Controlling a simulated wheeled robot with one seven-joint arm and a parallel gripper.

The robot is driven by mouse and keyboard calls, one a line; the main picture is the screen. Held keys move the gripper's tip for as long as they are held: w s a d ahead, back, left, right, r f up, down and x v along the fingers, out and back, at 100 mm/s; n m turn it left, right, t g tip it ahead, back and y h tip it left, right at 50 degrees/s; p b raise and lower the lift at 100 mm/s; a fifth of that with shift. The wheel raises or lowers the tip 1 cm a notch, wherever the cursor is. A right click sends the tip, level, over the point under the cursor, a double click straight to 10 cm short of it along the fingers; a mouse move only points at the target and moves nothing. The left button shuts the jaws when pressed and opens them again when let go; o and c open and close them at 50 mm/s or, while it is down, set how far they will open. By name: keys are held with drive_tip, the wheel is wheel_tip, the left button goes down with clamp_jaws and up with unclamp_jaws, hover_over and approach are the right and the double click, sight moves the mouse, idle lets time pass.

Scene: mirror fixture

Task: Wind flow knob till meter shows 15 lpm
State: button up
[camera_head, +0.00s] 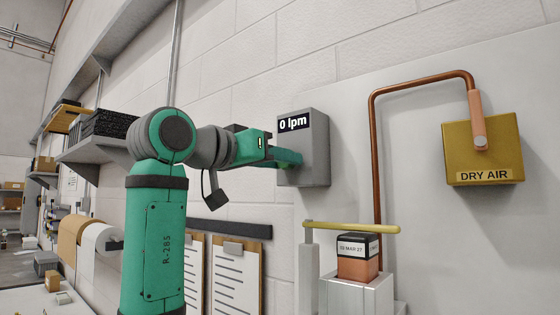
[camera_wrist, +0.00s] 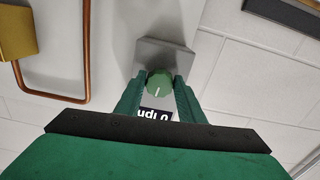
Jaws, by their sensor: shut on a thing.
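The grey meter box (camera_head: 318,165) is on the wall in the head view, and its dark display (camera_head: 294,122) reads "0 lpm". In the wrist view the box (camera_wrist: 165,52) shows upside down, with part of the display (camera_wrist: 154,115) visible. The green flow knob (camera_wrist: 159,83) has a white pointer line and sits between the two fingers. My gripper (camera_wrist: 160,88) is shut on the knob from both sides. In the head view my gripper (camera_head: 288,158) reaches the front of the box and hides the knob.
A copper pipe (camera_head: 376,170) runs up to a yellow "DRY AIR" box (camera_head: 483,150) on the right. Below the meter are a yellow lever (camera_head: 350,227) and a small labelled block (camera_head: 357,265) on a stand. Clipboards (camera_head: 236,275) hang below my arm.

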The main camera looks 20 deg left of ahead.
drive_tip(key=shift+m, duration=0.3)
drive_tip(key=m, duration=2.3)
drive_tip(key=shift+a+r, duration=0.2)
drive_tip(key=shift+a, duration=0.05)
idle(0.3)
drive_tip(key=o, duration=1)
drive_tip(key=shift+o, duration=0.2)
